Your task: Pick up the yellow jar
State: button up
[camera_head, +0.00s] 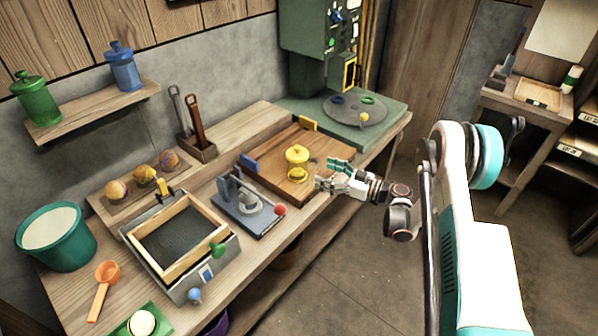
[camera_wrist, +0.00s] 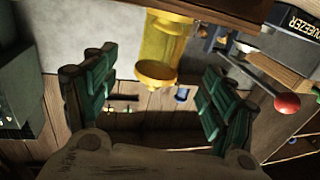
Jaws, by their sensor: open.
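The yellow jar (camera_head: 297,162) stands upright on a wooden board (camera_head: 322,154) on the workbench in the head view. In the wrist view the yellow jar (camera_wrist: 161,48) appears at the top, ahead of the fingers and between their lines. My gripper (camera_head: 336,175) is just right of the jar at the bench's front edge, apart from it in the picture. In the wrist view my gripper (camera_wrist: 150,95) has its green-padded fingers spread wide with nothing between them.
A press with a red-knobbed lever (camera_head: 248,203) stands left of the board. A green machine with a round plate (camera_head: 355,109) stands behind. A framed box (camera_head: 180,245) is farther left. The floor in front is clear.

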aim_at(306, 166)
jog(key=b+x, duration=0.1)
jog(key=x, duration=0.4)
jog(key=shift+w+a, duration=0.15)
jog(key=shift+a, duration=0.15)
jog(key=b+x, duration=0.1)
jog(key=x, duration=0.1)
jog(key=b+x, duration=0.1)
jog(key=x, duration=0.1)
jog(key=shift+a+f+b, duration=0.25)
jog(key=shift+a+b, duration=0.05)
jog(key=shift+b, duration=0.05)
jog(key=shift+w+a+r, duration=0.1)
jog(key=shift+w+a, duration=0.1)
jog(key=shift+a, duration=0.15)
jog(key=c, duration=1.4)
